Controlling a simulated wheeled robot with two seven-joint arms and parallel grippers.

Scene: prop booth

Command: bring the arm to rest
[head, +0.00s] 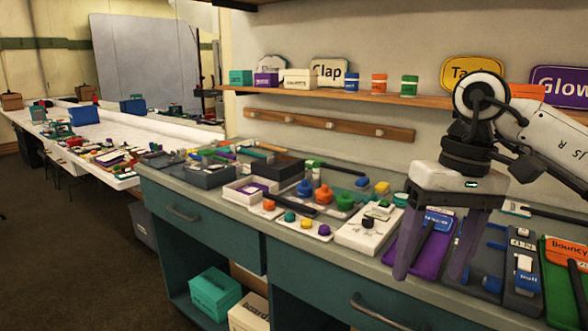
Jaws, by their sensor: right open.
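My right gripper (432,240) hangs from the arm at the right, fingers pointing down and spread apart, empty. It shows in front of the right part of the teal counter (375,270). A purple board with a blue block (438,222) shows behind and between its fingers; I cannot tell the height gap between them. The right arm (545,140) reaches in from the right edge, in front of the wall shelf. My left gripper is not in view.
A wooden shelf (330,99) with small boxes runs along the wall. A long cluttered table (130,135) stands at left; open floor (75,250) lies before it.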

